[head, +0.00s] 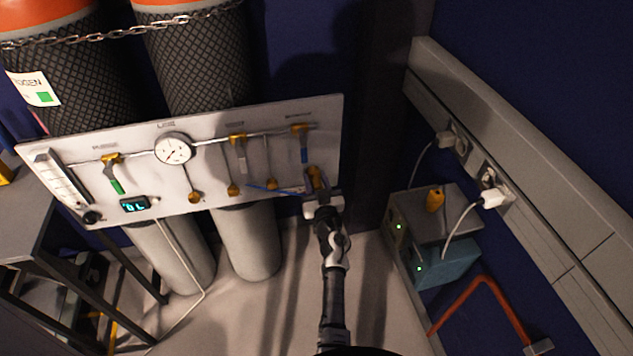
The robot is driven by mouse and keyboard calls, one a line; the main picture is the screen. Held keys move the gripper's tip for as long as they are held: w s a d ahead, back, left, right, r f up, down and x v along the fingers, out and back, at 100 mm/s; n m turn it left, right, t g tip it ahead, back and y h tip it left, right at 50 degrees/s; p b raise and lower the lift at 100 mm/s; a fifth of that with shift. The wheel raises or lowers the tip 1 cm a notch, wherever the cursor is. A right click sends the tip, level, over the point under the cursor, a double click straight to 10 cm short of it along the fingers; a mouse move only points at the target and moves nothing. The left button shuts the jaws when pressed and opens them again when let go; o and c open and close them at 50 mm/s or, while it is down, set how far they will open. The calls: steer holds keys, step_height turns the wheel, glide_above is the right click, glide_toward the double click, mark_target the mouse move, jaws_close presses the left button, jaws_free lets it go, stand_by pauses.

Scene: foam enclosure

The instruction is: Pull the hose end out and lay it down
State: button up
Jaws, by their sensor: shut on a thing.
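A white gas panel (210,193) stands tilted across the picture in the head view. A thin blue hose (275,190) runs along the panel's lower right part and reaches to my gripper (316,182). My gripper is at the panel's lower right corner, shut on the hose end, with brass-coloured metal showing at its fingers. The fingers hide most of the hose end, and I cannot tell whether it is still seated in a fitting. A blue-handled valve (302,143) is just above my gripper.
A round gauge (174,149) and a green-handled valve (115,178) are on the panel. Gas cylinders (200,60) stand chained behind it. At right are a grey box (455,210), a teal box (450,262) and wall sockets with plugs (494,198). Floor below is mostly clear.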

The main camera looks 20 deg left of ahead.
steer(key=o, duration=1.6)
steer(key=shift+p+v, duration=0.4)
steer(key=shift+v, duration=6.55)
steer(key=shift+c, duration=0.5)
